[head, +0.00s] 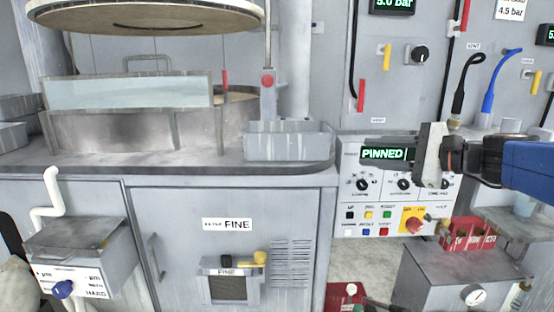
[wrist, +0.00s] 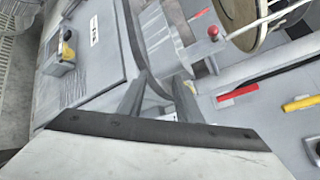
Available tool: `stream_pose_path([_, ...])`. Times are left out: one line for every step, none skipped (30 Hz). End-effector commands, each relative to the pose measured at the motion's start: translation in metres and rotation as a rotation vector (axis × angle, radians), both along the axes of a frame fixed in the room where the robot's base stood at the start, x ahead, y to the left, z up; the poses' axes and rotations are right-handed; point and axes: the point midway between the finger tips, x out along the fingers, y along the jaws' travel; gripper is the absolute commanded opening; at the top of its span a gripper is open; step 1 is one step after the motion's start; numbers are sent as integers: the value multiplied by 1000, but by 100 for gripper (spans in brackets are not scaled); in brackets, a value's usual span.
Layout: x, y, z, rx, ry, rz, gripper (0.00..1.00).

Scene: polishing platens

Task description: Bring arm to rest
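My gripper (head: 396,146) is held out from the right in the head view, in front of the control panel (head: 350,190) with the lit PINNED display (head: 384,154). The fingers point left and partly cover the panel's upper edge. In the wrist view my gripper (wrist: 160,84) shows two dark fingers standing apart with nothing between them. It appears clear of all surfaces. My blue arm link runs off the right edge of the head view.
A polishing machine with a round platen (head: 150,14) and a splash guard (head: 130,92) stands at left. A grey tray (head: 288,146) sits at its bench corner. Hoses and gauges line the back wall. A red rack (head: 466,234) stands below my arm.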

Motion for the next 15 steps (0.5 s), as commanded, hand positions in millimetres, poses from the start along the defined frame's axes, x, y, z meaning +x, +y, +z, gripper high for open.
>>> stream_pose_path([-16, 13, -19, -91, 5, 38, 32])
stream_pose_path([-26, 19, -32, -146, 8, 61, 32])
stream_pose_path([-38, 25, -48, -221, 10, 91, 32])
stream_pose_path([-47, 29, -60, -278, 10, 115, 32])
stream_pose_path([-56, 32, -72, -335, 11, 138, 32])
stream_pose_path([-69, 35, -87, -410, 8, 172, 32])
stream_pose_path([-78, 37, -99, -466, 6, 197, 32])
stream_pose_path([-88, 38, -110, -523, 4, 223, 32])
stream_pose_path([-100, 38, -124, -598, -2, 258, 32])
stream_pose_path([-109, 37, -135, -654, -5, 286, 32])
stream_pose_path([-118, 36, -145, -710, -12, 314, 32])
stream_pose_path([-130, 34, -159, -784, -20, 351, 32])
stream_pose_path([-139, 31, -168, -841, -27, 380, 32])
stream_pose_path([-147, 28, -177, -897, -36, 407, 32])
stream_pose_path([-158, 23, -189, -971, -46, 449, 32])
